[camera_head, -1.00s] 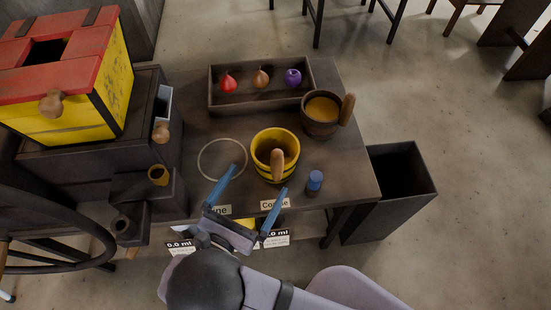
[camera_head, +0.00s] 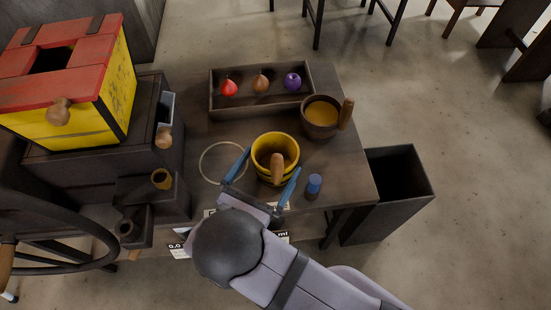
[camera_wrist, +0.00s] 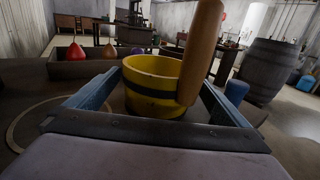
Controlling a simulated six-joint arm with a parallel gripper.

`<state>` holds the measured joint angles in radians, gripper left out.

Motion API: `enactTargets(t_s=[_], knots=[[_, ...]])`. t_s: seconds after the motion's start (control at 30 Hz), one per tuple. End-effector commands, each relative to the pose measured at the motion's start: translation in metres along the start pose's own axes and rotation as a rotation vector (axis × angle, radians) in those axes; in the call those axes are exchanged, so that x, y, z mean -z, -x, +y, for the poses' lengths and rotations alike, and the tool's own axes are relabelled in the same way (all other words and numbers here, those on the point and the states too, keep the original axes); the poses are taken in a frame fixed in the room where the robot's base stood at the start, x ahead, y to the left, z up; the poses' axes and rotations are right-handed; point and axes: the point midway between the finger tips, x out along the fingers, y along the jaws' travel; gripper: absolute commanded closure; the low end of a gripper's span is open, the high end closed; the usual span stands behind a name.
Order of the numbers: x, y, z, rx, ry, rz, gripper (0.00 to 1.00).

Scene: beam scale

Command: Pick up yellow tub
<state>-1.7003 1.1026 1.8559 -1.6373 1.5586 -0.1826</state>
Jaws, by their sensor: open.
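The yellow tub (camera_head: 262,150) stands upright on the dark table, with a dark band and a wooden handle on its near side. It also shows in the wrist view (camera_wrist: 150,80), between my fingers, with the handle rising at its right. My gripper (camera_head: 265,168) is open. Its two blue fingers reach along the left and right sides of the tub, and I see no grip on it. My gripper's fingers also frame the tub in the wrist view (camera_wrist: 158,92).
A blue-capped bottle (camera_head: 314,185) stands close to the right finger. A brown pot with yellow contents (camera_head: 320,116) is behind right. A tray (camera_head: 212,93) with three fruit-like items lies at the back. A ring (camera_head: 204,158) lies left. A yellow-red machine (camera_head: 122,90) stands far left.

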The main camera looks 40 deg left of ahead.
Motion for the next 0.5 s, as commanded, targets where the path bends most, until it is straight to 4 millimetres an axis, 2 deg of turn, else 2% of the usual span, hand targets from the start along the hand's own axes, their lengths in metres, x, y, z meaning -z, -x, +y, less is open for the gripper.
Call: enactTargets(t_s=[0.17,0.33,0.37,0.5], knots=[[0.0002,-0.0001,0.0001,0.000,0.000,0.000,0.00],[0.0002,0.0001,0.0001,0.000,0.000,0.000,0.38],[0.0002,0.0001,0.0001,0.000,0.000,0.000,0.42],[-0.0009,0.0002,0.0004,0.000,-0.001,-0.002,0.42]])
